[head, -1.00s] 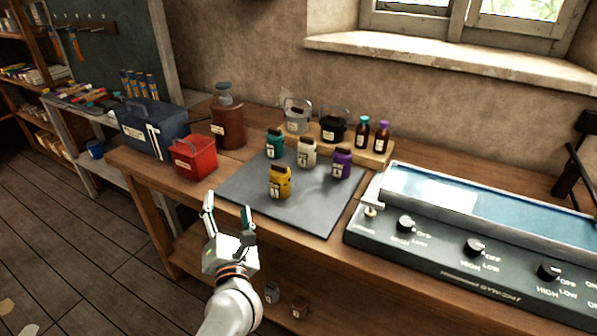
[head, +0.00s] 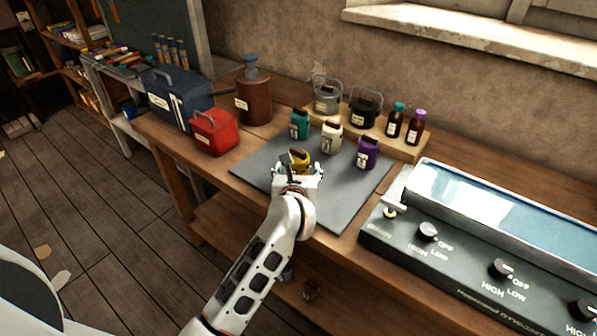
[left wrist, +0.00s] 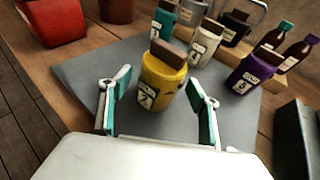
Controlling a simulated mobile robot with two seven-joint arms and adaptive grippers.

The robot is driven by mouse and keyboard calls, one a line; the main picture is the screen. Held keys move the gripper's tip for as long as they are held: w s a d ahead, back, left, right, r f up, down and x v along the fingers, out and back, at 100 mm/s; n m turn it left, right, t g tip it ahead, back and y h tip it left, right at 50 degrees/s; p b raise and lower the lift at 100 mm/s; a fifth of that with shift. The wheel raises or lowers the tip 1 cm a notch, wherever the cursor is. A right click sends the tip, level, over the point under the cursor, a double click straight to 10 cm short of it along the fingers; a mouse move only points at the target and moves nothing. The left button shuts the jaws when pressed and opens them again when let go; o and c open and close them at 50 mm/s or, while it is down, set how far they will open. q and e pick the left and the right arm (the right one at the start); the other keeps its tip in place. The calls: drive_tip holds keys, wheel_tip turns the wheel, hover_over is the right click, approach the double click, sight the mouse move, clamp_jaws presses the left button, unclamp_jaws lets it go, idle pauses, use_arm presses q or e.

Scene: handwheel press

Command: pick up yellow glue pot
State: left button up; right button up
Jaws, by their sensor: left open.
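The yellow glue pot (left wrist: 162,80) stands upright on the grey mat (left wrist: 85,75), with a brown brush or lid piece on top and a pale label. In the head view the pot (head: 299,158) is partly hidden behind my left gripper (head: 298,172). In the left wrist view my left gripper (left wrist: 160,106) is open, with one teal-padded finger on each side of the pot's near part. Gaps show between the fingers and the pot, and nothing is held. My right gripper is not in view.
Teal (head: 300,124), white (head: 332,137) and purple (head: 367,152) pots stand just behind on the mat. A red box (head: 213,132) stands at the left. A grey control unit (head: 480,255) fills the right. The mat's front right is clear.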

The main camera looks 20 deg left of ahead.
use_arm(q)
drive_tip(key=shift+x, duration=1.1)
drive_tip(key=c, duration=1.5)
drive_tip(key=shift+r, duration=0.1)
drive_tip(key=shift+c, duration=0.2)
